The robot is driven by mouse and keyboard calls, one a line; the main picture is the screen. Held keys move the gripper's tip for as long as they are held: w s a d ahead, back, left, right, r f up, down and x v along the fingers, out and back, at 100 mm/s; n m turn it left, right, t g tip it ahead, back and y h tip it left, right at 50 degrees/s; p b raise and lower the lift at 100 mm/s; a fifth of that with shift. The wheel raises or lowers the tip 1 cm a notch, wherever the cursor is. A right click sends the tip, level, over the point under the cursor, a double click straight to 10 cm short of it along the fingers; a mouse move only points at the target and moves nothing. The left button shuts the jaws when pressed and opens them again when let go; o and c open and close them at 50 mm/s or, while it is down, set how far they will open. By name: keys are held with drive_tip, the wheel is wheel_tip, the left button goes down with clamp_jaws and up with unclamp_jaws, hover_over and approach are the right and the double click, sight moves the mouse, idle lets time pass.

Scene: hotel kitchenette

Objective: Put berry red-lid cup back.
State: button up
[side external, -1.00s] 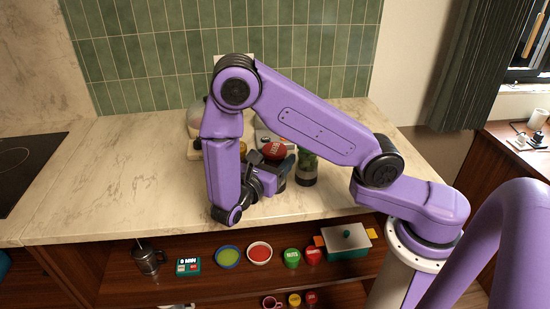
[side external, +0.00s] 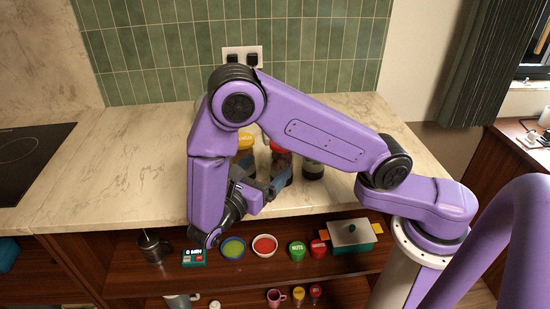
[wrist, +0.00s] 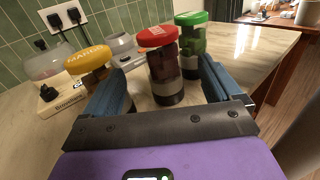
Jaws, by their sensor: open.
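The red-lid cup (wrist: 165,72), with dark contents and a grey lower band, stands upright on the counter in the wrist view. Its lid lettering is too small to read surely. In the side view the cup (side external: 280,163) is partly hidden behind my arm. My gripper (wrist: 163,68) is open, its two blue fingers apart on either side of the view of the cup. The cup appears just beyond the fingertips, not gripped. In the side view my gripper (side external: 268,186) is low near the counter's front edge.
A green-lid cup (wrist: 193,46) stands close at the right behind the red-lid cup. A yellow-lid cup (wrist: 92,66) stands at left beside a scale-like appliance (wrist: 62,98). Shelves below hold bowls, a lidded box (side external: 350,234) and small red-, green- and yellow-lid containers.

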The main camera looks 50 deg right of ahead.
drive_tip(key=shift+s+a, duration=0.15)
drive_tip(key=shift+a, duration=0.75)
drive_tip(key=shift+s+a, duration=0.1)
drive_tip(key=shift+a, duration=0.75)
drive_tip(key=s+d+r+g+y, duration=0.1)
drive_tip(key=s+d+r+y, duration=0.55)
drive_tip(key=d, duration=0.35)
drive_tip(key=s+a+m+g+y, duration=0.1)
drive_tip(key=s+a+m+y, duration=0.1)
drive_tip(key=s+m+y, duration=0.5)
drive_tip(key=s+y, duration=0.4)
drive_tip(key=s, duration=0.1)
drive_tip(key=shift+s+f+y, duration=0.3)
drive_tip(key=shift+f+y, duration=0.05)
drive_tip(key=shift+f, duration=0.05)
